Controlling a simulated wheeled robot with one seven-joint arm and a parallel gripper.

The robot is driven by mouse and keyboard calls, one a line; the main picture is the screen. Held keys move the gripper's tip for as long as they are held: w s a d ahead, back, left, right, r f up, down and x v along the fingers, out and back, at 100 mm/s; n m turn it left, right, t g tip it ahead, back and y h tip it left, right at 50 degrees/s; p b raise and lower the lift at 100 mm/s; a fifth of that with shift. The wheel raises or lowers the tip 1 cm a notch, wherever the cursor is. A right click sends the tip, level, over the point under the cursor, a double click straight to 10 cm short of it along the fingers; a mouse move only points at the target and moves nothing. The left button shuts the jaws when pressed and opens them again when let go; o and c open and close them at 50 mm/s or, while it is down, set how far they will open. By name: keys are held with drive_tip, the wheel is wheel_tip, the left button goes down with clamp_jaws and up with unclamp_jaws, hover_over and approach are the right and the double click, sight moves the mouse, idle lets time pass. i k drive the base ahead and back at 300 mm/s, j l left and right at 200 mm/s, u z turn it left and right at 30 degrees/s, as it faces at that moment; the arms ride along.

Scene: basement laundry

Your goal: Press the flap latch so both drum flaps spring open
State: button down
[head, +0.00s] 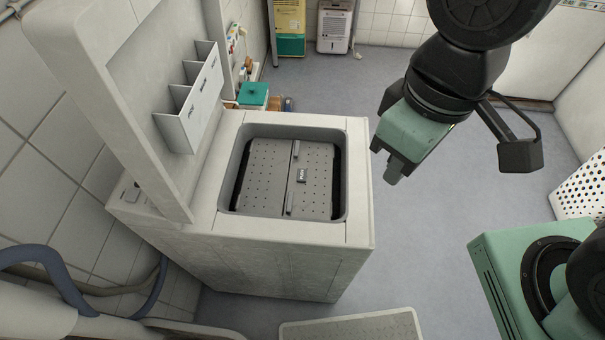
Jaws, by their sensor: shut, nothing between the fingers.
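A white top-loading washer (290,255) stands at the middle left with its lid (110,80) raised at the left. Inside its top opening lie two grey perforated drum flaps, the left flap (262,175) and the right flap (318,185), level and shut along a middle seam. My arm hides part of the floor behind.
A detergent drawer (190,100) sits on the raised lid's inner side. A teal box (253,94) stands behind the washer. A dotted white basket (582,188) is at the far right. A pale flat panel (350,328) lies in front. Grey floor right of the washer is clear.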

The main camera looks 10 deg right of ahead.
sight(301, 173)
drive_tip(key=l+u, duration=0.25)
drive_tip(key=u, duration=0.2)
drive_tip(key=k+l+u, duration=0.15)
drive_tip(key=u, duration=0.3)
drive_tip(key=k+l+u, duration=0.15)
drive_tip(key=u, duration=0.3)
drive_tip(key=l, duration=0.1)
